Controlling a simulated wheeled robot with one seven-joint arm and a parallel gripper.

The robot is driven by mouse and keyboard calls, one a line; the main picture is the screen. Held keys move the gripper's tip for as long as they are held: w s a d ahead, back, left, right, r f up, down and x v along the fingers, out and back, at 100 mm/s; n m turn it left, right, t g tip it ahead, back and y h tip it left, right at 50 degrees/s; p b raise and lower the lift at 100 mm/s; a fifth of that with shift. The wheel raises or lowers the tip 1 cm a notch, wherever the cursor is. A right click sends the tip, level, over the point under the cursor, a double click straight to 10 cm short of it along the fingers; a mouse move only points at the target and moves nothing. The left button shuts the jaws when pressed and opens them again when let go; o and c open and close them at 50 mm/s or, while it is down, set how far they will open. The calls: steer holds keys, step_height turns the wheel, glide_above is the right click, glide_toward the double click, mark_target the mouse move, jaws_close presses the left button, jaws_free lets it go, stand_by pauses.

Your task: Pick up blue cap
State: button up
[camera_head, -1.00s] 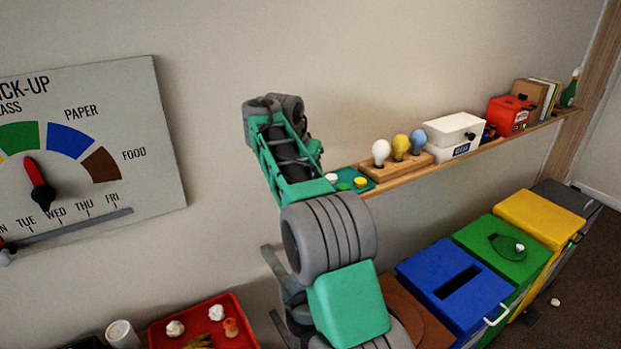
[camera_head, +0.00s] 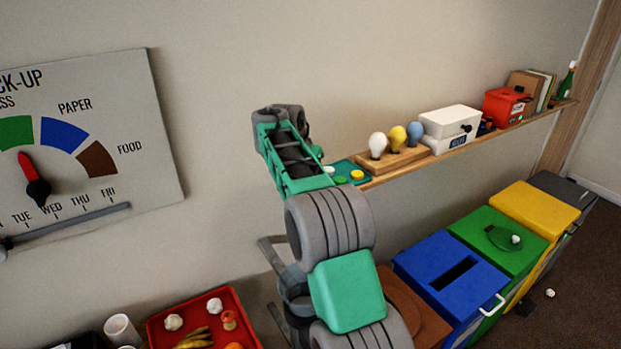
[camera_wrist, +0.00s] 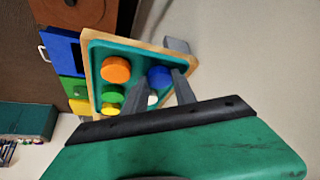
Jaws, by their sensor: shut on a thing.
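The blue cap (camera_wrist: 160,76) shows in the wrist view between the tips of my gripper's two grey fingers (camera_wrist: 158,78), which are shut on it. It is over or at the upper right part of a teal tray (camera_wrist: 94,62) with a wooden edge; I cannot tell whether it is lifted clear. An orange cap (camera_wrist: 116,69), a green cap (camera_wrist: 112,94), a yellow cap (camera_wrist: 110,109) and a white cap (camera_wrist: 152,99) are on the tray. In the head view the teal tray (camera_head: 347,165) is partly behind my arm, and the blue cap and my fingers are hidden.
The wooden shelf (camera_head: 450,146) carries a bulb stand (camera_head: 402,163), a white box (camera_head: 449,128) and a red box (camera_head: 503,106). Lidded bins, including a blue bin (camera_head: 425,262), stand below. A red tray (camera_head: 155,325) is low at the left. The wall is close behind the shelf.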

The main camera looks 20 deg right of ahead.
jaws_close()
steer(key=shift+r, duration=0.15)
steer(key=shift+r, duration=0.3)
step_height(320, 180, up, 2)
steer(key=shift+r, duration=0.2)
steer(key=s+a+r+b, duration=0.1)
steer(key=s+r+b, duration=0.1)
steer(key=s+r, duration=0.7)
steer(key=s, duration=0.5)
steer(key=shift+a+r, duration=0.35)
steer(key=shift+a, duration=0.05)
